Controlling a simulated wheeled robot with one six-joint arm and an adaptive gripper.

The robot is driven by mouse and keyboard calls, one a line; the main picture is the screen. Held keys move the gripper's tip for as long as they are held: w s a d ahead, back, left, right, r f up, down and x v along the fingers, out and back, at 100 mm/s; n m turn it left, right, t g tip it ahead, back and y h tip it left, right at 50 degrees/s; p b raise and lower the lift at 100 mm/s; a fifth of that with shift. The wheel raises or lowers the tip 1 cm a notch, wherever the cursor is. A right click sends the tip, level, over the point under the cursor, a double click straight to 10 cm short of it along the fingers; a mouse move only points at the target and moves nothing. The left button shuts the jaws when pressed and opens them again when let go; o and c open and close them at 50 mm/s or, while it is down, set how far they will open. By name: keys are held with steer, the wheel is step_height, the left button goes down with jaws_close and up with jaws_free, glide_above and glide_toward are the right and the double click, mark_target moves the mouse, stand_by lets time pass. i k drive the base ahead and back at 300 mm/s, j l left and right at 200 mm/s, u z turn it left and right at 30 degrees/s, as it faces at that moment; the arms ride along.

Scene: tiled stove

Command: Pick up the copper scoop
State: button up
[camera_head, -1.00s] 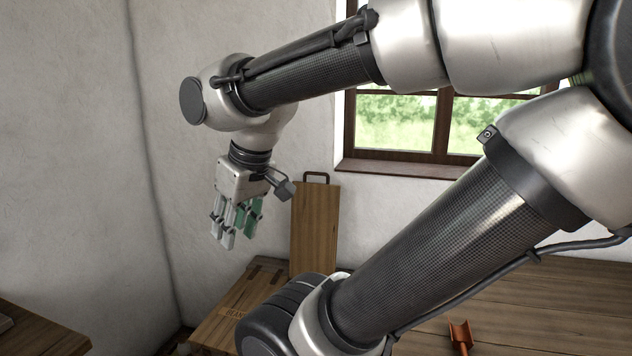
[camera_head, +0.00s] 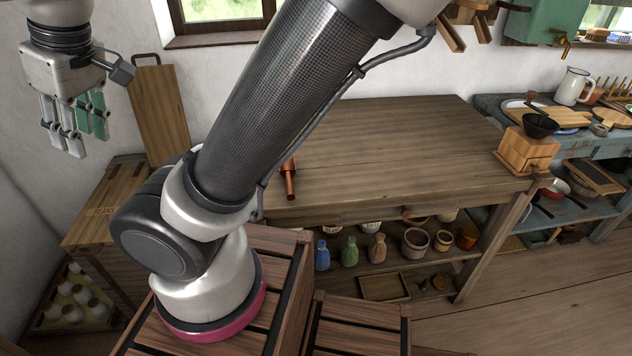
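The copper scoop (camera_head: 289,183) lies on the wooden table near its left front edge. Its handle points toward the front, and my arm hides part of its far end. My gripper (camera_head: 76,127) hangs at the far left, fingers pointing down, well above and to the left of the scoop. The fingers stand apart with green pads showing, and nothing is between them.
The wooden table (camera_head: 400,140) is otherwise mostly bare. A coffee grinder (camera_head: 526,150) stands at the table's right end.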

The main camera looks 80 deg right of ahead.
mark_target(288, 177)
steer(key=k+z, duration=0.1)
steer(key=z, duration=0.3)
steer(key=k+z, duration=0.15)
steer(key=z, duration=0.3)
steer(key=k+z, duration=0.15)
steer(key=z, duration=2.85)
steer(key=u, duration=2)
steer(key=k+u, duration=0.15)
steer(key=u, duration=0.2)
steer(key=k+u, duration=0.3)
steer(key=i+l, duration=0.05)
steer(key=i, duration=0.05)
